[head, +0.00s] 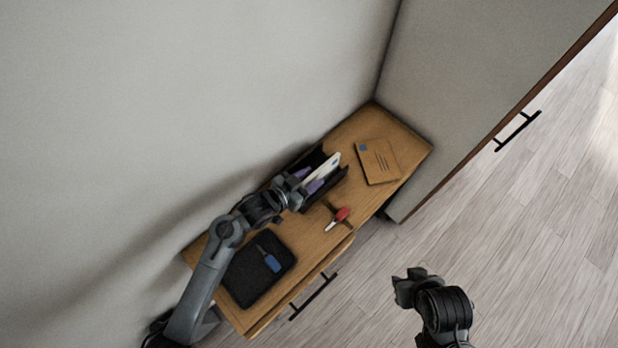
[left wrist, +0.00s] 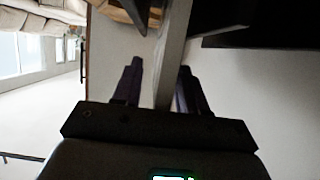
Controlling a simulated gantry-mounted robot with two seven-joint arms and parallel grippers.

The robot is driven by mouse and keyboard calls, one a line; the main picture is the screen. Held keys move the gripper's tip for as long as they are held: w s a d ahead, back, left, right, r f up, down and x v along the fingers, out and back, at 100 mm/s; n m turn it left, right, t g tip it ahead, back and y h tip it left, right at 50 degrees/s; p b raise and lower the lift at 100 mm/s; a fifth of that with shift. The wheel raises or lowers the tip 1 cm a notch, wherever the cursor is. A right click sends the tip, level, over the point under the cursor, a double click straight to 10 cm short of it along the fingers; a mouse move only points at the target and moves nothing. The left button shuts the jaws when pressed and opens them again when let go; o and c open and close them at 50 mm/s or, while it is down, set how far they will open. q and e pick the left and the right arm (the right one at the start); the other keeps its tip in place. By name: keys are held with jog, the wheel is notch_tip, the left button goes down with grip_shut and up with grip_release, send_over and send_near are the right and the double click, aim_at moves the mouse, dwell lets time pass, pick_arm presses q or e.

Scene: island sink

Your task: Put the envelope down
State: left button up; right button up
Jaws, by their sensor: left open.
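A pale envelope (head: 324,167) stands on edge at the black letter holder (head: 340,181), with purple items beside it. My left gripper (head: 300,187) is at the near-left end of the holder, close to the pale envelope. In the left wrist view, my left gripper (left wrist: 160,68) has its fingers apart, with a thin pale edge (left wrist: 174,42) between them, seemingly the envelope's. A brown envelope (head: 378,160) with a blue stamp lies flat on the wooden top (head: 372,123). My right gripper (head: 408,287) is over the floor, away from the cabinet; its jaw state is unclear.
A red-handled tool (head: 341,215) lies on the wooden top in front of the holder. A black mat (head: 245,284) with a blue object (head: 269,261) is at the near-left end. Walls close off the back and far right. A drawer handle (head: 312,297) juts out in front.

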pick_arm(q)
jog(key=shift+a+r, duration=0.1)
jog(key=shift+r, duration=0.1)
jog(key=s+a+r+n+g+y, duration=0.2)
jog(key=s+a+n+g+y, duration=0.1)
jog(key=s+a, duration=0.6)
jog(key=s+a+r+n+g+y+p, duration=0.1)
jog(key=s+a+n+g+y, duration=0.2)
jog(key=s, duration=1.4)
jog(key=a+y, duration=0.3)
jog(key=a, duration=0.4)
jog(key=shift+r+n+p, duration=0.3)
jog(key=shift+r, duration=0.1)
jog(key=shift+r, duration=0.1)
